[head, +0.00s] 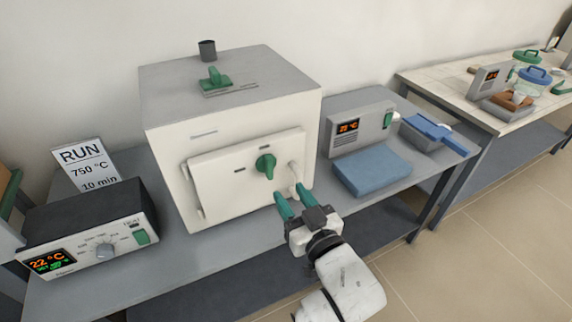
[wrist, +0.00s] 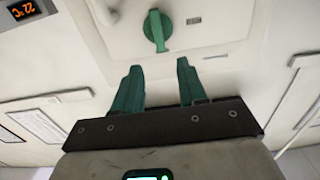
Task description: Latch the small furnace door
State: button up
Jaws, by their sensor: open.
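The furnace (head: 225,110) is a white box with a grey top. Its front door (head: 225,180) lies against the front; I cannot tell whether it is fully closed. A green turn latch (head: 265,165) sits on the door, its grip roughly upright. It also shows in the wrist view (wrist: 156,30), beyond my fingertips. My gripper (head: 291,197) is open and empty, in front of the door and below the latch. Its green fingers (wrist: 158,75) are apart and touch nothing that I can see.
A control box (head: 85,230) and a RUN 750 °C sign (head: 85,160) stand left of the furnace. Another bench (head: 450,85) stands farther right.

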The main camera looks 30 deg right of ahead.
aim_at(270, 165)
jog(key=w, duration=0.9)
jog(key=shift+w, duration=0.3)
grip_shut()
